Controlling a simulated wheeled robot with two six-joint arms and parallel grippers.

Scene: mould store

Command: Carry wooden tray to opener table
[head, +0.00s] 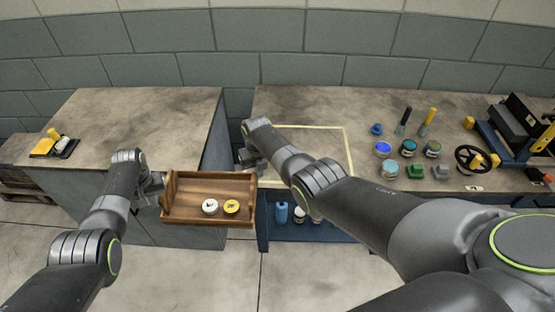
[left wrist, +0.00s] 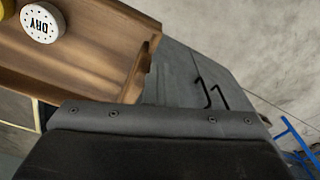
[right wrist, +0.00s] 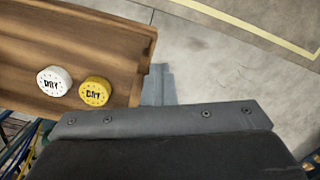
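The wooden tray (head: 184,213) hangs level in the air, in front of the gap between two tables. A white-lidded jar (head: 210,207) and a yellow-lidded jar (head: 232,207) stand in it; their lids read "DRY" in the right wrist view. My left gripper (head: 152,186) is at the tray's left end wall and my right gripper (head: 249,162) at its right end wall. Both appear shut on the tray, with the fingertips mostly hidden. The left wrist view shows an end wall with a handle slot (left wrist: 146,66). Which table is the opener table is not marked.
The left table (head: 130,125) has a clear top except for a yellow-and-black item (head: 45,146). The right table (head: 300,105) bears a yellow-outlined area, several jars, tools and a handwheel device (head: 475,158). Bottles (head: 281,212) stand on its lower shelf.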

